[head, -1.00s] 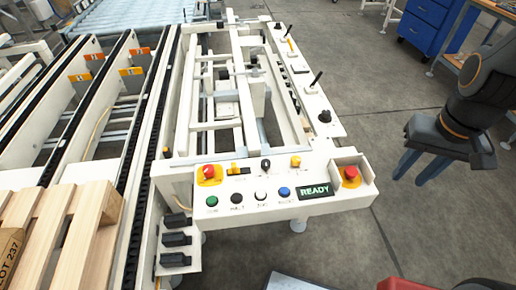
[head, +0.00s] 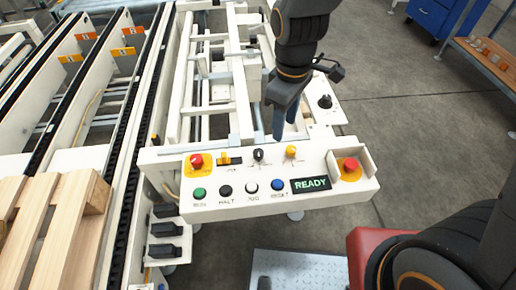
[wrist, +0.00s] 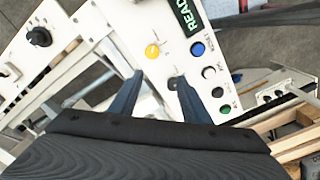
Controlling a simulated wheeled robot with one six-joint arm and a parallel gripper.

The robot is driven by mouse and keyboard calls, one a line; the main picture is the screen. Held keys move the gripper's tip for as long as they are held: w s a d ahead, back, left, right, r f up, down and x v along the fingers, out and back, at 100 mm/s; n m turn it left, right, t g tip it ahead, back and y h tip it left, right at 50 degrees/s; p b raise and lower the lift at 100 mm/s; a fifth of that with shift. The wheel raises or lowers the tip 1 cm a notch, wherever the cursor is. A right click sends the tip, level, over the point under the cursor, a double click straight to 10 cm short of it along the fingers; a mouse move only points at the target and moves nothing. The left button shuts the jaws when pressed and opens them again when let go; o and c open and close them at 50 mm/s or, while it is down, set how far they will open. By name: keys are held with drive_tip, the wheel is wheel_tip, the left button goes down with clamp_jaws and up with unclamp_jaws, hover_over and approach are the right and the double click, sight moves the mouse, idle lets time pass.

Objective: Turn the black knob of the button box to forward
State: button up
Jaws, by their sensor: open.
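The black knob (head: 259,155) stands on the white button box (head: 235,183), between a yellow switch (head: 223,158) and a yellow knob (head: 291,152). Its setting is too small to read. My gripper (head: 284,130) is open and empty, pointing down above the back edge of the box, right of the black knob and apart from it. In the wrist view my two blue fingers (wrist: 159,77) spread below the yellow knob (wrist: 152,51). A dark knob (wrist: 174,83), partly hidden, shows close by the right fingertip.
Red stop buttons sit at the box's left (head: 195,162) and right (head: 350,167). Green (head: 199,192), black, white and blue buttons line its front beside a READY display (head: 311,184). Another black knob (head: 325,101) is on the right rail. A wooden pallet (head: 60,220) lies left.

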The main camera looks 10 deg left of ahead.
sight(258, 152)
drive_tip(key=a+n, duration=0.1)
drive_tip(key=a, duration=0.1)
drive_tip(key=a+f+n, duration=0.1)
drive_tip(key=a, duration=0.1)
drive_tip(key=s+a+f+n, duration=0.1)
drive_tip(key=a+n, duration=0.1)
drive_tip(key=shift+a+f, duration=0.15)
drive_tip(key=shift+a, duration=0.05)
drive_tip(key=shift+s+a+f, duration=0.1)
drive_tip(key=shift+a+f, duration=0.05)
drive_tip(key=shift+f, duration=3.75)
drive_tip(key=shift+c, duration=0.3)
drive_tip(key=c, duration=1)
